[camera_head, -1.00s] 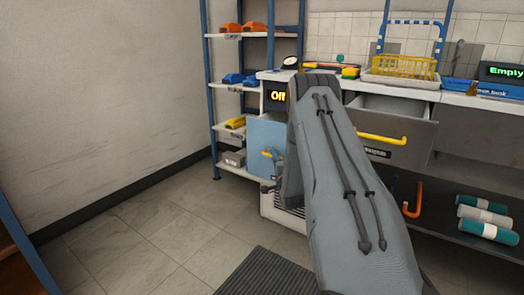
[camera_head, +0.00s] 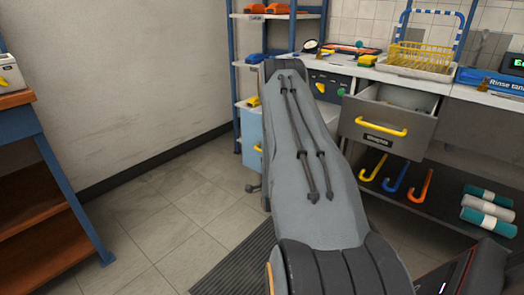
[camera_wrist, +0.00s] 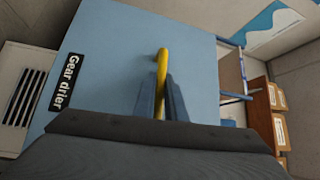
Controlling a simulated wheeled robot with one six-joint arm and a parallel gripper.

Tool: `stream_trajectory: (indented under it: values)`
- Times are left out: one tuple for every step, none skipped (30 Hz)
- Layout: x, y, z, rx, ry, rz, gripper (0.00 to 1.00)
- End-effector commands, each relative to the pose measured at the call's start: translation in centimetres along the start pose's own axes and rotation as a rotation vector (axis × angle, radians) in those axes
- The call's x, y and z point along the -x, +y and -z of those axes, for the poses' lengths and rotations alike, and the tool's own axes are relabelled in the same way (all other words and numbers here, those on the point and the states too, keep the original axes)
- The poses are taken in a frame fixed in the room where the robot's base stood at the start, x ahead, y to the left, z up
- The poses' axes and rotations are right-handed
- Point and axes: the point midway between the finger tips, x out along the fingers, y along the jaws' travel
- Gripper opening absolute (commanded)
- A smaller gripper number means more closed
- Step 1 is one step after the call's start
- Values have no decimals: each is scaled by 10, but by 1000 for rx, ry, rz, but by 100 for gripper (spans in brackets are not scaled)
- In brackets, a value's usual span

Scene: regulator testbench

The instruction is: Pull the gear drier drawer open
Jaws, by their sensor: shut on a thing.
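The gear drier drawer front (camera_wrist: 110,50) is a light blue panel with a black "Gear drier" label (camera_wrist: 68,82). It fills much of the wrist view, turned on its side. Its yellow handle (camera_wrist: 161,75) runs between the two fingers of my gripper (camera_wrist: 160,98), which is shut on it. In the head view only a strip of the blue front (camera_head: 251,128) shows, left of my arm, with a bit of yellow handle (camera_head: 258,149). My arm hides the rest of the front and my gripper there. How far the drawer stands out is hard to tell.
A grey drawer (camera_head: 385,128) with a yellow handle stands open on the right. Colored hooks (camera_head: 395,180) and rolls (camera_head: 487,212) lie below it. A blue-legged table (camera_head: 65,160) stands left. The tiled floor (camera_head: 165,215) between is clear, with a dark ribbed mat (camera_head: 235,262).

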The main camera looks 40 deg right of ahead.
Motion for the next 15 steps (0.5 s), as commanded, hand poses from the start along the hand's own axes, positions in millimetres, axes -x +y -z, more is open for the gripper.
stream_trajectory:
  values:
    - [-1,-1,-3,-1,-6,2,0]
    - [0,-1,-3,-1,-6,2,0]
    - [0,-1,-3,-1,-6,2,0]
    - [0,-1,-3,-1,-6,2,0]
    - [0,-1,-3,-1,-6,2,0]
    - [0,-1,-3,-1,-6,2,0]
    - [0,-1,-3,-1,-6,2,0]
    - [0,-1,-3,-1,-6,2,0]
    - [0,-1,-3,-1,-6,2,0]
    - [0,-1,-3,-1,-6,2,0]
    - [0,-1,-3,-1,-6,2,16]
    - [0,-1,-3,-1,-6,2,19]
    - [0,-1,-3,-1,-5,2,19]
    - [0,-1,-2,-1,-4,2,19]
    - [0,0,-2,-1,-3,1,19]
